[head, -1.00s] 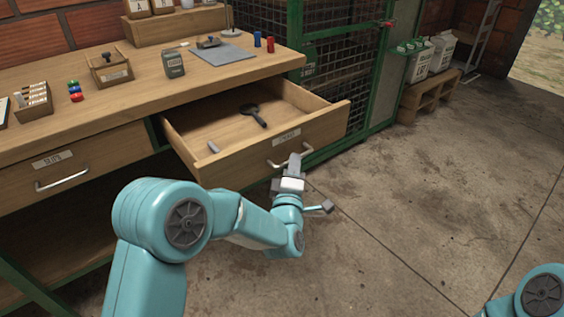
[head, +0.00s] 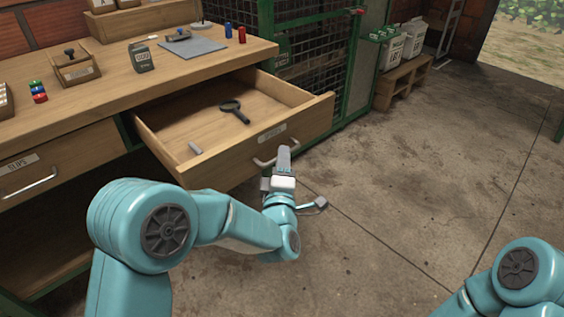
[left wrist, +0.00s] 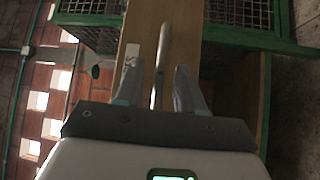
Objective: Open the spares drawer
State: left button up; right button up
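The spares drawer (head: 228,162) stands pulled well out of the bench, so its inside shows. Its label is too small to read surely. A curved metal handle (head: 263,162) is on its front. My left gripper (head: 275,168) is at this handle, in front of the drawer. In the left wrist view, the handle bar (left wrist: 161,60) runs between the two spread fingers (left wrist: 159,85), with a gap seen on each side. Whether a finger touches the bar is unclear. My right gripper is out of view; only part of the right arm shows at lower right.
A magnifier (head: 235,110) and a small grey piece (head: 195,148) lie in the drawer. The workbench (head: 200,78) carries a stamp box, a grey device and other small items. A green mesh cage (head: 312,60) stands just behind. The concrete floor (head: 400,190) at right is clear.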

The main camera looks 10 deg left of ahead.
pick_arm(q)
jog(key=s+d+f+p, duration=0.1)
jog(key=s+f, duration=0.1)
jog(key=s, duration=1.4)
jog(key=shift+d, duration=0.4)
jog(key=shift+f, duration=0.1)
